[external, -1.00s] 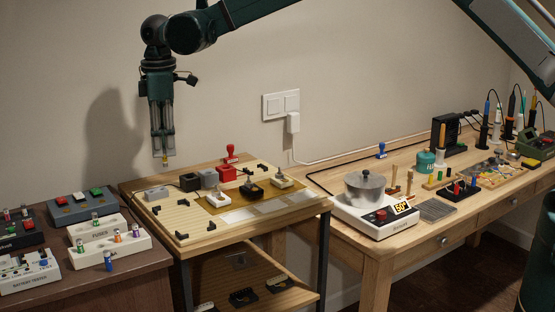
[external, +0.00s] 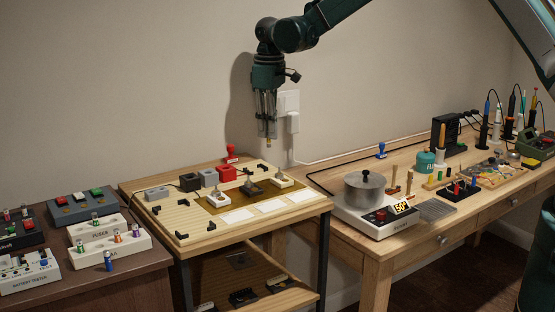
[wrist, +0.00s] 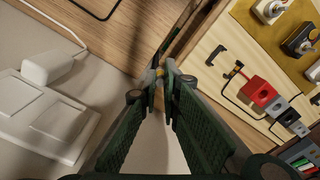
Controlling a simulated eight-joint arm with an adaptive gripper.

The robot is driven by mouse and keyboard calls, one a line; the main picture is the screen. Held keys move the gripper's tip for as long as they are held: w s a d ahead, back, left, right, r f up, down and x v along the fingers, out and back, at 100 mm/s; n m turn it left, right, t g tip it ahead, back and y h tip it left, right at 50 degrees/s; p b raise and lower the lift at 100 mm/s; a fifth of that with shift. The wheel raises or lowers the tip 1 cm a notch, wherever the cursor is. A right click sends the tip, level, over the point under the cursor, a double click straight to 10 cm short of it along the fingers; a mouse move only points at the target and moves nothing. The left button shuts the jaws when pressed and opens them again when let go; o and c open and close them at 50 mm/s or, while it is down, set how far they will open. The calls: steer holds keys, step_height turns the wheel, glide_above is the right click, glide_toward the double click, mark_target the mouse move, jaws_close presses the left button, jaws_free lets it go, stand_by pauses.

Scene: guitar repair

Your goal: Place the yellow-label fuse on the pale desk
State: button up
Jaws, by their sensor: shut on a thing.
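My gripper (external: 267,138) is shut on the yellow-label fuse (external: 268,143), holding it in the air above the back right of the middle wooden stand, in front of the wall. In the wrist view the fuse (wrist: 159,72) shows as a small yellow and grey piece between the fingertips (wrist: 160,70); most of it is hidden. The pale desk (external: 320,180) is the light wooden one on the right, a little to the right of my gripper and lower.
A pan (external: 365,190) stands on a hot plate (external: 375,220) at the desk's front left. A blue stamp (external: 381,150) and several tools stand further right. The middle stand (external: 160,195) carries a red stamp (external: 231,152) and small parts. A plugged-in adapter (external: 292,122) is on the wall.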

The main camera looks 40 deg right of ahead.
steer(key=s+d+f+m, duration=0.1)
steer(key=s+d+m, duration=0.1)
steer(key=d, duration=0.8)
steer(key=s+d+f+m+b, duration=0.1)
steer(key=s+d, duration=0.3)
steer(key=d, duration=0.6)
steer(key=s+d+f+m, duration=0.1)
steer(key=s+d+m, duration=0.2)
steer(key=d, duration=0.7)
steer(key=shift+s+d+f+m, duration=0.25)
steer(key=shift+d+f+m, duration=0.15)
steer(key=shift+f, duration=0.1)
step_height(320, 180, down, 6)
steer(key=shift+b, duration=0.45)
steer(key=shift+f, duration=0.15)
steer(key=shift+f, duration=1.75)
steer(key=shift+f+b, duration=0.25)
steer(key=shift+b, duration=0.05)
steer(key=o, duration=0.7)
steer(key=shift+r, duration=0.1)
